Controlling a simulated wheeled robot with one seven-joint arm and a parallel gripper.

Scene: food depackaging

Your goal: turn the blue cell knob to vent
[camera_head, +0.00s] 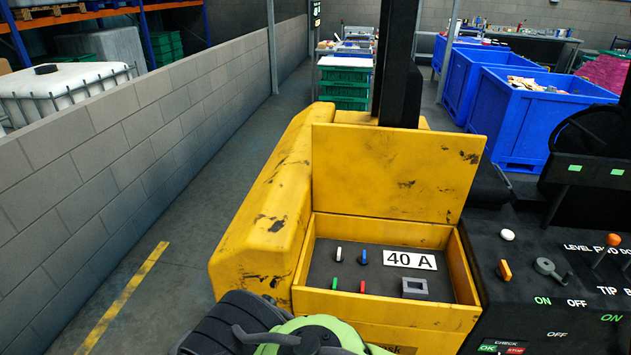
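The blue knob (362,257) is on the dark panel inside an open yellow box (302,262), left of a white label reading "40 A" (410,260). It is small in the picture, with a pale end, and which mark it points to cannot be read. A white knob (339,254) is just left of it. A green knob (335,284) and a red knob (362,286) are below these two. A grey square frame (414,287) is at the lower right of the panel.
The raised yellow lid (395,170) stands behind the panel. A black console (530,315) with an orange knob (504,270) and a white ball (507,235) is on the right. A green and black object (310,335) is at the bottom edge. A block wall (150,130) runs along the left.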

